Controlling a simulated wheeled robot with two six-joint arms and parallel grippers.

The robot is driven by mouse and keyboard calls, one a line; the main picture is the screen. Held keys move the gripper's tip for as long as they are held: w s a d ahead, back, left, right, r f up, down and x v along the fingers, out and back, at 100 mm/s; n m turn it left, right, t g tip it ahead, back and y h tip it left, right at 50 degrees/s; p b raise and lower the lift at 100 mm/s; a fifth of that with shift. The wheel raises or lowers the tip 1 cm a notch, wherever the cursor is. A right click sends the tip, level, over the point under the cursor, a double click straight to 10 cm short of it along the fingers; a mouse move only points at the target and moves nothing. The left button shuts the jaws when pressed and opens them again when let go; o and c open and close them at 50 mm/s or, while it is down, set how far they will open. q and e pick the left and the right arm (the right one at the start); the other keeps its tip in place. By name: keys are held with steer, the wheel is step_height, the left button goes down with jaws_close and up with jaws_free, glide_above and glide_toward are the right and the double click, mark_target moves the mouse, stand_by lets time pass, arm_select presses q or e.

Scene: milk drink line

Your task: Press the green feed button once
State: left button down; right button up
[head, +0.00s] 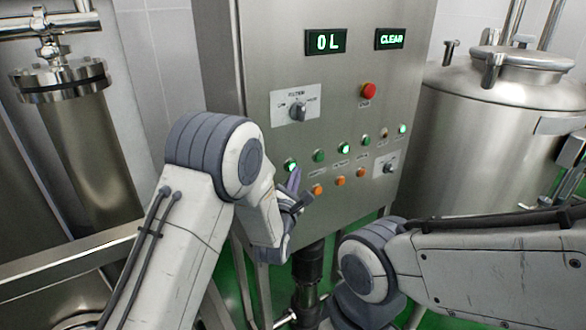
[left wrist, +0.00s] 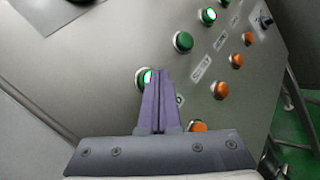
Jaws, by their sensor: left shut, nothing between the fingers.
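A grey control panel (head: 235,70) carries a row of green buttons. The leftmost green button (head: 290,165) is lit; in the left wrist view this green button (left wrist: 142,78) is partly covered by my fingertips. My left gripper (head: 295,180) is shut and empty, its purple fingers close together. In the left wrist view my left gripper (left wrist: 157,75) points at that leftmost button; whether it touches is unclear. The button labels are too small to read, so I cannot tell which is the feed button. My right gripper is out of sight; only my right arm shows.
Other green buttons (head: 344,149) lie to the right, with orange buttons (head: 340,181) below. A red button (head: 369,90), a selector knob (head: 298,111) and displays reading "0 L" (head: 326,41) and "CLEAR" (head: 391,39) sit above. A steel tank (head: 475,150) stands at right.

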arm_select(q)
steer(key=shift+s+d, duration=0.35)
steer(key=shift+s, duration=0.1)
steer(key=s+d+b, duration=0.1)
steer(key=s, duration=0.1)
steer(key=s+d+b, duration=0.1)
steer(key=s+d, duration=0.1)
steer(key=shift+b, duration=0.4)
stand_by(0.5)
